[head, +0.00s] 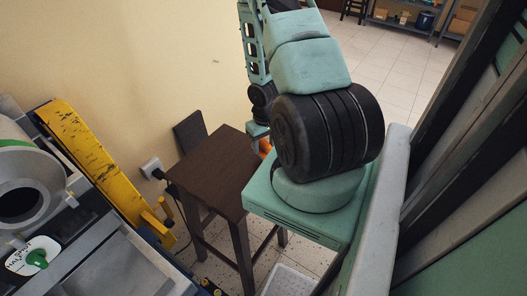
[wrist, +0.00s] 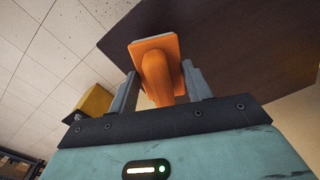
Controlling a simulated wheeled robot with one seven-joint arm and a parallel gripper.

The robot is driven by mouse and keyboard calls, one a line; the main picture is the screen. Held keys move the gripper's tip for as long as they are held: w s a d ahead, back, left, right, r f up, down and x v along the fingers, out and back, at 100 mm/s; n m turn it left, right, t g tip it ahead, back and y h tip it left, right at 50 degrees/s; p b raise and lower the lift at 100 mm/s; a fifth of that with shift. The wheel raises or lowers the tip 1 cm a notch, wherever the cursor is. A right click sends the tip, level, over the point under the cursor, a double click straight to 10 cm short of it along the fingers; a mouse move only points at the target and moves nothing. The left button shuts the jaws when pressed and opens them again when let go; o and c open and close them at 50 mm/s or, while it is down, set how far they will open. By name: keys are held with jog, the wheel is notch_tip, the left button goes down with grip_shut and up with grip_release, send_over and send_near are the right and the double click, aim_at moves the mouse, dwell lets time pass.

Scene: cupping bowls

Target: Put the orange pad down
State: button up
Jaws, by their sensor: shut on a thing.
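The orange pad (wrist: 155,68) is in the wrist view, a flat plate with a rounded handle. My gripper (wrist: 162,82) is shut on its handle, one grey finger on each side. In the head view only a small orange part of the pad (head: 265,147) shows beside the dark brown stool (head: 214,167); my arm hides the rest, including most of my gripper. In the wrist view the pad's plate overlaps the stool's brown top (wrist: 235,45). I cannot tell whether the pad touches it.
The stool's top looks bare where it shows. A machine with a yellow rail (head: 95,150) stands at the left. A wall socket (head: 152,168) with a plug is behind the stool. A white crate (head: 288,281) sits on the floor in front. Shelves (head: 405,14) stand far back.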

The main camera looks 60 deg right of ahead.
aim_at(264, 151)
jog(key=shift+f+p, duration=0.45)
jog(key=shift+f, duration=1.65)
jog(key=o, duration=0.9)
jog(key=shift+r, duration=0.1)
